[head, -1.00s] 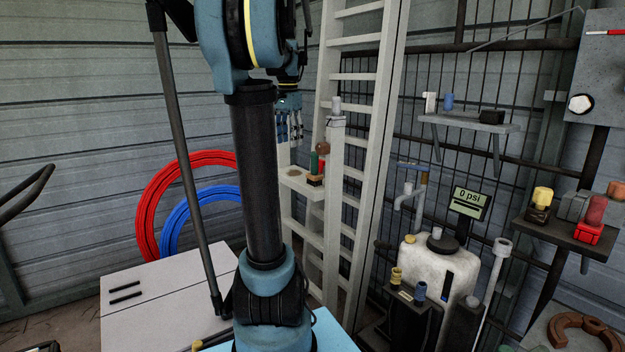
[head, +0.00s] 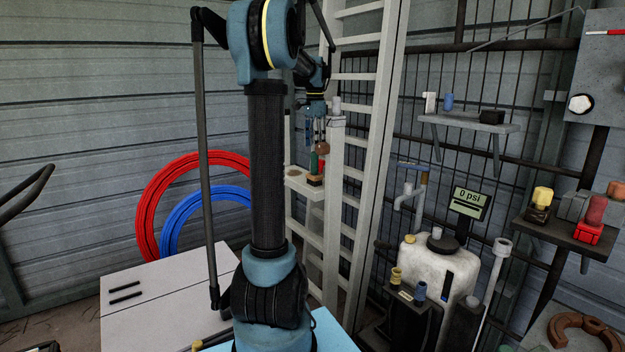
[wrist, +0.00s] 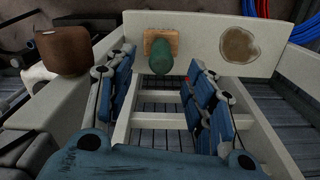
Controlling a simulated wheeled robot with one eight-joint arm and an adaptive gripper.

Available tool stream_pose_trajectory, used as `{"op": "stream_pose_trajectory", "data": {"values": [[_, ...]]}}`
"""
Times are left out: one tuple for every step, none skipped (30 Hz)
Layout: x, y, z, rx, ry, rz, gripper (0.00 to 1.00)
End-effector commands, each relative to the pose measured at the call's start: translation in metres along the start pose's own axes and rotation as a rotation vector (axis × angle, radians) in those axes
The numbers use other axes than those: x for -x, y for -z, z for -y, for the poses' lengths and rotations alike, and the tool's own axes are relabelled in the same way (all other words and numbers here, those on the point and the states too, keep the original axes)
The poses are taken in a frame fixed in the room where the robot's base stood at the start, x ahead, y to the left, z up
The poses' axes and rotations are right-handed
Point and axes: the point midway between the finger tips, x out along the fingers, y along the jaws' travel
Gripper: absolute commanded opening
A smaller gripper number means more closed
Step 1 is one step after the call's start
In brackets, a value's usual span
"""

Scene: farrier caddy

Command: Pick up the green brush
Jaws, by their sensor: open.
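The green brush (head: 313,163) stands upright with its brown base on a small pale shelf (head: 304,187) by the ladder. In the wrist view the green brush (wrist: 163,61) is seen from above, with its tan base behind it, near the shelf's front edge. My gripper (head: 316,134) is above the brush, pointing down. In the wrist view my gripper (wrist: 163,82) is open and empty, its two blue fingers apart on either side of the line to the brush. The fingers do not appear to touch it.
A brown rounded object (wrist: 64,50) is close left of the fingers in the wrist view. A round brown patch (wrist: 239,45) marks the shelf to the right. The pale ladder (head: 368,130) and a post (head: 335,150) stand close by.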

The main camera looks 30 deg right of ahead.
Motion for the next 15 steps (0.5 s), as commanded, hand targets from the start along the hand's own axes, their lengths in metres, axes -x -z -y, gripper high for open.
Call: {"op": "stream_pose_trajectory", "data": {"values": [[-0.009, 0.0, 0.0, 0.0, 0.0, 0.0, 0.49], [-0.014, 0.0, 0.0, 0.0, 0.0, 0.0, 0.49], [-0.021, 0.0, 0.0, 0.001, 0.0, 0.0, 0.49], [-0.026, 0.0, 0.0, 0.001, 0.0, 0.0, 0.49], [-0.03, 0.0, 0.0, 0.001, 0.0, 0.0, 0.49], [-0.036, 0.0, 0.0, 0.001, 0.0, 0.0, 0.49], [-0.039, 0.0, 0.0, 0.001, 0.0, 0.0, 0.49], [-0.042, 0.0, 0.0, 0.001, 0.0, 0.0, 0.49], [-0.046, 0.0, 0.0, 0.001, 0.0, 0.0, 0.49], [-0.048, 0.0, 0.0, 0.001, 0.0, 0.0, 0.49], [-0.049, 0.0, 0.0, 0.001, 0.0, 0.0, 0.49], [-0.051, 0.0, 0.0, 0.001, 0.0, 0.0, 0.49], [-0.052, 0.0, 0.0, 0.001, 0.0, 0.0, 0.49], [-0.053, 0.0, 0.0, 0.001, 0.0, 0.0, 0.49], [-0.056, 0.0, 0.001, 0.001, 0.0, 0.0, 0.49]]}}
